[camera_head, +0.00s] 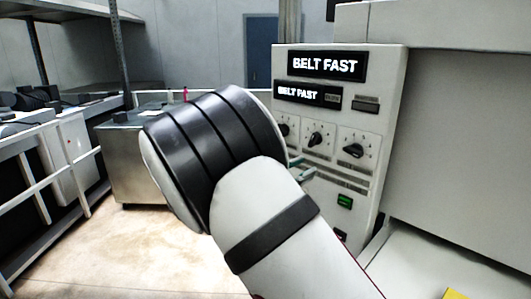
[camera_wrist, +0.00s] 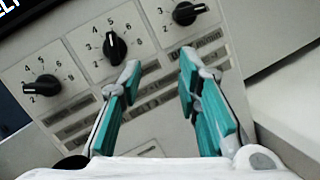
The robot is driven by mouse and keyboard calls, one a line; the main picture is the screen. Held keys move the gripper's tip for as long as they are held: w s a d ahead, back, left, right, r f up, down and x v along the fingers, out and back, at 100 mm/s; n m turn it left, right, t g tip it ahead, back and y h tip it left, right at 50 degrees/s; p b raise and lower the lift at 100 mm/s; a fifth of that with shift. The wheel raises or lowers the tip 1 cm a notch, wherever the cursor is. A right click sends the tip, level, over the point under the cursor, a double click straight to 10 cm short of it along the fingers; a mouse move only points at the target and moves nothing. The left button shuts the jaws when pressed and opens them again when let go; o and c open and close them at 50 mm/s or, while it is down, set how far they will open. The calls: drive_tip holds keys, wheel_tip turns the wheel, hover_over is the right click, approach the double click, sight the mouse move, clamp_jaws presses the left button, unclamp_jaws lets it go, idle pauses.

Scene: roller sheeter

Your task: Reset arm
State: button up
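My gripper (camera_wrist: 160,100) shows in the wrist view with its two teal-padded fingers spread apart and nothing between them. It is in front of the grey control panel (camera_wrist: 150,62), below a row of black dials. The middle dial (camera_wrist: 115,47) is just above the left finger, and the right dial (camera_wrist: 186,13) is above the right finger. The left dial (camera_wrist: 45,86) is off to the left. In the head view, my bent arm covers part of the panel (camera_head: 390,75), and only a bit of teal finger shows beside the dials. Whether a finger touches the panel is unclear.
Two displays reading "BELT FAST" (camera_head: 326,66) sit above the dials. A green-lit switch (camera_head: 345,201) is lower on the panel. A large pale machine housing (camera_head: 460,150) stands at right. A metal cabinet (camera_head: 140,165) and white railing stand at left. Open floor (camera_head: 110,250) lies between.

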drive_tip(key=s+d+m+g+y, duration=0.8)
drive_tip(key=s+d+m, duration=0.1)
drive_tip(key=s+d, duration=0.65)
drive_tip(key=s+a+r+m+t+y, duration=0.1)
drive_tip(key=s+a+m+t+y, duration=0.1)
drive_tip(key=s, duration=0.7)
drive_tip(key=s+a+m+t+y, duration=0.2)
drive_tip(key=s+a+m+y, duration=0.2)
drive_tip(key=s+m+y, duration=0.3)
drive_tip(key=s+y, duration=0.1)
drive_tip(key=s, duration=0.2)
drive_tip(key=shift+r, duration=0.35)
drive_tip(key=shift+s, duration=0.1)
